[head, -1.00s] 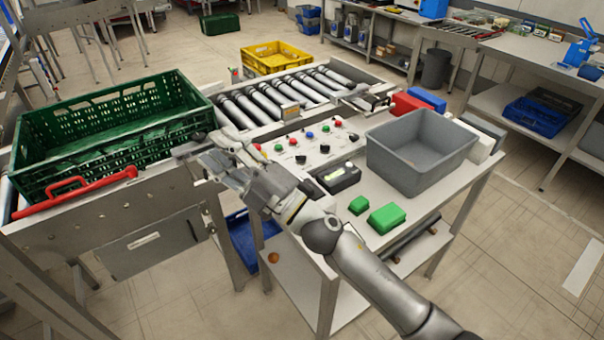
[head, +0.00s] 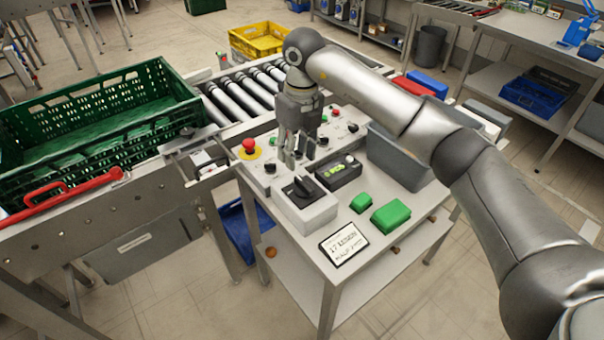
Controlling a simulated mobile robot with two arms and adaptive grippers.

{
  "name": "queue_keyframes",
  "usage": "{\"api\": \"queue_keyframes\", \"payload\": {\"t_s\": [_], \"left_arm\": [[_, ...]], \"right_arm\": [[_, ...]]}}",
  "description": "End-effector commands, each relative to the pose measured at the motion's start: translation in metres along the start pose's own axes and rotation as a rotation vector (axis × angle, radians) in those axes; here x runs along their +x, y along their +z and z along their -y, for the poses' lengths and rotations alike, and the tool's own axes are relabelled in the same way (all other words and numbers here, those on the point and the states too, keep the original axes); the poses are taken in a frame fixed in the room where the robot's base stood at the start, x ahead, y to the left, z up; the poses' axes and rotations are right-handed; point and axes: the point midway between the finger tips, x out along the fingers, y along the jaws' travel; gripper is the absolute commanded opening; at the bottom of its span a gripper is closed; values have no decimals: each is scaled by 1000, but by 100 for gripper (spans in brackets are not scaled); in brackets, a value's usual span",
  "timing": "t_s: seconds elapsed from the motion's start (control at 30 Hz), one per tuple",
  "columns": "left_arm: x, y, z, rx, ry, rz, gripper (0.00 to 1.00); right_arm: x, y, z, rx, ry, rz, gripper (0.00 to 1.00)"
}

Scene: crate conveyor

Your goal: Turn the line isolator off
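A light grey box with a black rotary handle, which looks like the line isolator (head: 304,211), stands at the table's near left corner. Its handle (head: 299,188) points up and left in the picture. My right gripper (head: 298,160) reaches in from the right and points down, just behind the box over the control panel. Its fingers look apart and empty; they show small against dark knobs. I cannot tell whether a finger touches anything. My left gripper is not in view.
A red mushroom button (head: 249,147) sits left of the gripper. A black device with green lights (head: 338,172), green blocks (head: 390,216), a sign card (head: 344,243) and a grey bin (head: 398,165) share the table. A green crate (head: 100,120) stands left.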

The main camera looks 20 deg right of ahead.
Motion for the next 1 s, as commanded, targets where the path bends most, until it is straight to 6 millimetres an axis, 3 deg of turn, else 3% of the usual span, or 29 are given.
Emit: {"api": "queue_keyframes", "payload": {"t_s": [0.17, 0.7, 1.0], "left_arm": [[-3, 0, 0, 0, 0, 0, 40], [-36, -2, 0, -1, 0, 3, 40], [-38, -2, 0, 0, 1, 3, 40]], "right_arm": [[-4, -6, 18, 29, -61, -34, 38], [84, -9, 22, 28, -58, -34, 38], [100, -8, 22, 26, -58, -30, 38]]}}
